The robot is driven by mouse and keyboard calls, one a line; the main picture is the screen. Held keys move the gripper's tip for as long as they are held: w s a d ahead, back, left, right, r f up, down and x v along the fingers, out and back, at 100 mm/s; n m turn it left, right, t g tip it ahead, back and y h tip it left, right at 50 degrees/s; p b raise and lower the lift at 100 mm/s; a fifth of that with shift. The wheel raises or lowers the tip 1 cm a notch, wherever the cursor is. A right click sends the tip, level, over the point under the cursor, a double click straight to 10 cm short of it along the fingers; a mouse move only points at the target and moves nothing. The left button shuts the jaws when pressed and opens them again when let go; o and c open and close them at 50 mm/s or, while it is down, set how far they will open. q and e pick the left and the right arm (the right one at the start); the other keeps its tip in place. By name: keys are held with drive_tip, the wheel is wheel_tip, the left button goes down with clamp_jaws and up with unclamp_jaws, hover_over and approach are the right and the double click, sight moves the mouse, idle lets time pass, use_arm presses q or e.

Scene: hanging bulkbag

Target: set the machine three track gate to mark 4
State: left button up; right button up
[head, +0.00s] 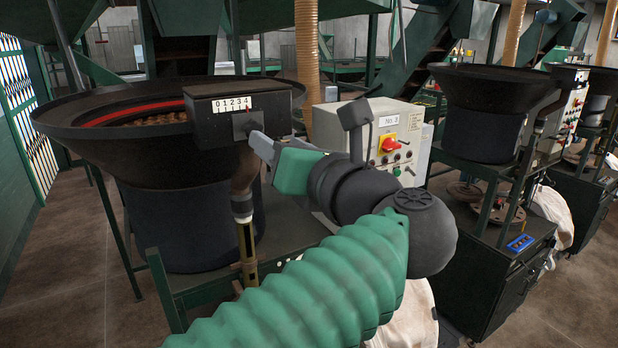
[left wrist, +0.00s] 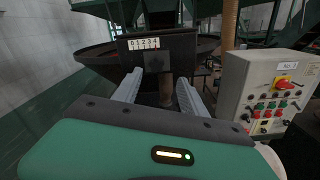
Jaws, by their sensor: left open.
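The gate housing (head: 250,115) is a dark box on the rim of the near black bowl. Its white scale (head: 236,103) reads 0 to 4, and a small red pointer shows near the 4 end. A dark knob (head: 244,124) sits below the scale. In the left wrist view the scale (left wrist: 144,44) and the knob (left wrist: 160,62) are straight ahead. My left gripper (head: 256,142) is open in front of the knob. Its two fingers (left wrist: 161,76) are spread to either side below the knob; contact cannot be told. My right gripper is not in view.
A brown pipe (head: 243,235) runs down below the housing. Another black bowl machine (head: 490,115) stands farther right.

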use_arm(q)
drive_tip(key=b+v, duration=0.2)
drive_tip(key=v, duration=0.7)
drive_tip(key=shift+d, duration=0.4)
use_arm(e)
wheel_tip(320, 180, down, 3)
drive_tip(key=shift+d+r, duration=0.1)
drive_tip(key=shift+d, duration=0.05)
